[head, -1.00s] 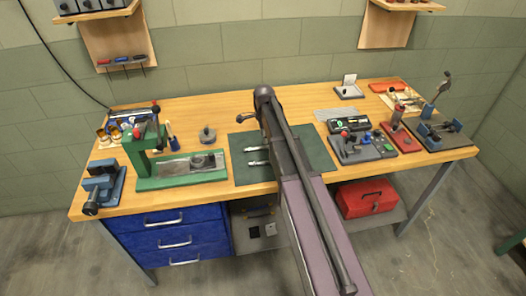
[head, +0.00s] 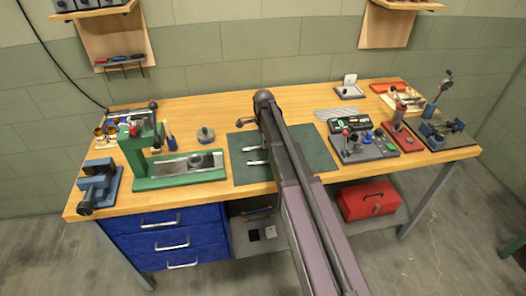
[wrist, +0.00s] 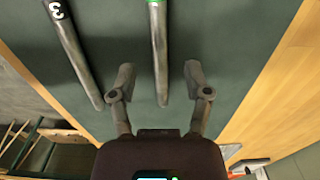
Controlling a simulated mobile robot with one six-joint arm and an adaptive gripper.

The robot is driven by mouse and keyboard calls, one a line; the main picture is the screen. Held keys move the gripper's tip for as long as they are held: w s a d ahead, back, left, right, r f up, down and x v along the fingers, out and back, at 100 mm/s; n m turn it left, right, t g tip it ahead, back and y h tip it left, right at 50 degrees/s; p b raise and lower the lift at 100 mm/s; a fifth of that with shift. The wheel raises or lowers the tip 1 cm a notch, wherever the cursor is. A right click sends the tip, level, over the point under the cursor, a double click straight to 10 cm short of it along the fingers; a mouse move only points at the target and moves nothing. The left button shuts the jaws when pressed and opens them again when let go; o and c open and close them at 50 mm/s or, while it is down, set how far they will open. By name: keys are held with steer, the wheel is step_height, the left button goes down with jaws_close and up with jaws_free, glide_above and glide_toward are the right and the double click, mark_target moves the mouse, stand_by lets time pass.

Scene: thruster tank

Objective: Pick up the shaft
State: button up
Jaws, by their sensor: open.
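Two grey metal shafts lie side by side on the dark green mat in the wrist view. One shaft (wrist: 74,52) has a white "3" on a dark end. The other shaft (wrist: 159,50) has a green band at its far end. My gripper (wrist: 159,76) is open, with its fingertips on either side of the green-banded shaft's near part. I see no contact, and the height above the mat is unclear. In the head view the shafts show as short pale rods (head: 256,162) left of my arm, partly covered by it. My gripper is hidden there.
The green mat (head: 240,172) lies mid-bench. A green press (head: 155,180) and blue vise (head: 98,185) stand to the left. A dark tray of parts (head: 365,145), a red fixture (head: 399,130) and a blue-grey clamp (head: 442,135) stand right. Bare wood lies behind the mat.

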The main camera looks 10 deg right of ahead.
steer(key=shift+f+b, duration=0.85)
steer(key=shift+f, duration=0.3)
jaws_close()
